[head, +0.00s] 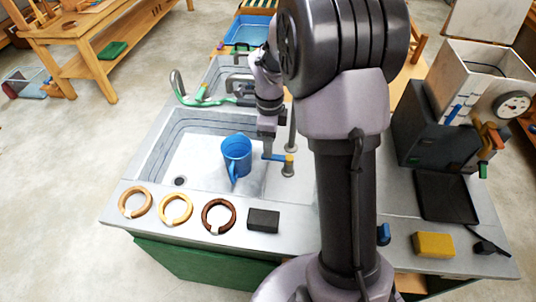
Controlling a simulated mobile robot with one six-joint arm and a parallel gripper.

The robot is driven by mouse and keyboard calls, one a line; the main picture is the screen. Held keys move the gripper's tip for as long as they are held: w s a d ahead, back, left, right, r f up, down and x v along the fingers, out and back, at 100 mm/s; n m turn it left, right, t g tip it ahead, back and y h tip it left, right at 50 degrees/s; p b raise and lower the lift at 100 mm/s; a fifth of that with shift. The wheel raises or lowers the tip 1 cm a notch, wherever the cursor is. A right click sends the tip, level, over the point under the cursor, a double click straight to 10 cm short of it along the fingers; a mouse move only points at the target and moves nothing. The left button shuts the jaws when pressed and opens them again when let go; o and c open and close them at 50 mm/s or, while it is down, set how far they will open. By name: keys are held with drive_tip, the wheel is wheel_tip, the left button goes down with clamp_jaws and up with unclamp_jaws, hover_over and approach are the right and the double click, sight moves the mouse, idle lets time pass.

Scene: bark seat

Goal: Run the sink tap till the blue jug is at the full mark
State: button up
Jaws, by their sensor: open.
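The blue jug (237,155) stands upright in the near basin of the sink (196,158), right of the drain. Its handle faces the front. I cannot make out a full mark or the water level. The sink tap (288,167) stands at the basin's right side, with a blue lever and a yellowish part near its base. My gripper (267,148) points down just above the blue lever, right of the jug. It is open, with nothing seen in it. My arm hides part of the tap, and I cannot tell whether water runs.
Three rings (177,209) and a dark block (263,220) lie on the sink's front ledge. A yellow sponge (433,244) lies at right, near a dark machine (432,130). A green hose (200,100) lies by the farther basin. A wooden bench (98,35) stands back left.

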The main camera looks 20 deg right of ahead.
sight(277, 158)
wheel_tip(277, 158, down, 4)
drive_tip(key=shift+f+b, duration=0.1)
drive_tip(key=shift+b, duration=0.35)
clamp_jaws()
idle(1.1)
